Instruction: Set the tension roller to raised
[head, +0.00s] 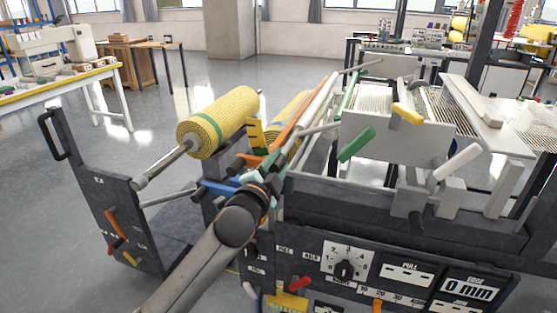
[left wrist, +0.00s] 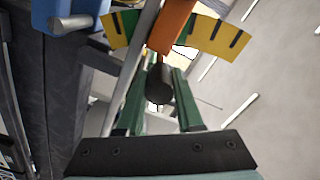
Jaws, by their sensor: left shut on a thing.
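An orange lever (left wrist: 176,24) with a dark round grip (left wrist: 160,86) shows in the left wrist view, crossing a yellow scale plate with black marks (left wrist: 218,38). My left gripper (left wrist: 158,100) has its green fingers on both sides of the dark grip and is shut on it. In the head view the yellow scale plate (head: 255,134) stands at the machine's left end, just beyond my left gripper (head: 250,174). My wrist hides much of the lever there. I cannot tell which roller the lever moves. My right gripper is not in view.
A yellow mesh roll (head: 218,118) sits on a shaft left of the lever. A blue handle (head: 216,188) is close to my left gripper and also shows in the wrist view (left wrist: 68,12). Green (head: 356,145) and yellow (head: 407,113) handles stand to the right. Open floor lies left.

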